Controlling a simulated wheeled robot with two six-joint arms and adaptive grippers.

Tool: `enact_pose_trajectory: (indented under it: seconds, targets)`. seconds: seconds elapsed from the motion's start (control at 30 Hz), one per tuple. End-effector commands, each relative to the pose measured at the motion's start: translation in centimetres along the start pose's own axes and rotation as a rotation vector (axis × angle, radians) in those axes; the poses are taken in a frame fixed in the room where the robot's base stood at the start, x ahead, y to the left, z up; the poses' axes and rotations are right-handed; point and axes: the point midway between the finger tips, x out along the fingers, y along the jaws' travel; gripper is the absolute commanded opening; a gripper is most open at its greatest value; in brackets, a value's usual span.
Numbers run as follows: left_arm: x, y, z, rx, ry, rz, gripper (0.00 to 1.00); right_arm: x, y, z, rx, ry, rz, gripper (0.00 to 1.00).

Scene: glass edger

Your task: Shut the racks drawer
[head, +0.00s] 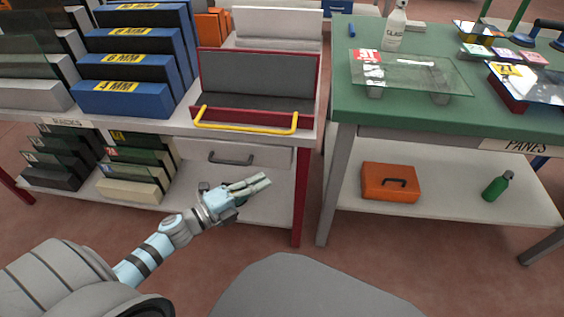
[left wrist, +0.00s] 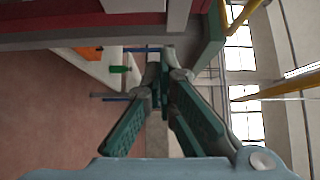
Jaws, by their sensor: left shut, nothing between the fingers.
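The racks drawer (head: 270,156) is a pale grey front with a dark bar handle (head: 232,160), under the right part of the bench marked RACKS in the head view. Its front looks flush or nearly flush under the bench top; I cannot tell a small gap. My left gripper (head: 260,184) is shut and empty, in front of and below the drawer front, a little right of the handle, and looks apart from it. Its closed fingers (left wrist: 163,65) also show in the left wrist view. My right gripper is in neither view.
A red tray with a yellow rail (head: 246,127) sits on the bench above the drawer. A red bench leg (head: 301,195) stands right of my gripper. The green-topped table (head: 450,112) is further right. Glass racks (head: 132,172) fill the left lower shelf.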

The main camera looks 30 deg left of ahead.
Motion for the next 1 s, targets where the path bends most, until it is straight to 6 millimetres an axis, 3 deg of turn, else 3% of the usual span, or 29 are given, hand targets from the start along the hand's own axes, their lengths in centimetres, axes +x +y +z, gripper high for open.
enact_pose_trajectory:
  seconds: [0.3, 0.4, 0.6, 1.0]
  targets:
    - [7.0, -0.1, 0.1, -0.006, -0.004, -0.002, 0.0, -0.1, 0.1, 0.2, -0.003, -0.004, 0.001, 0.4]
    - [8.1, 0.2, 1.6, -0.003, -0.005, 0.0, 0.0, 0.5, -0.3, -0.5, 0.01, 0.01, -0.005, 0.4]
    - [9.3, 0.2, 2.8, -0.006, -0.004, 0.002, 0.0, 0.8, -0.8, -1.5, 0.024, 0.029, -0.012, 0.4]
    - [9.4, 0.1, 3.1, -0.006, -0.004, 0.003, 0.0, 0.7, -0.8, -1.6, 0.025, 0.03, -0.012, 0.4]
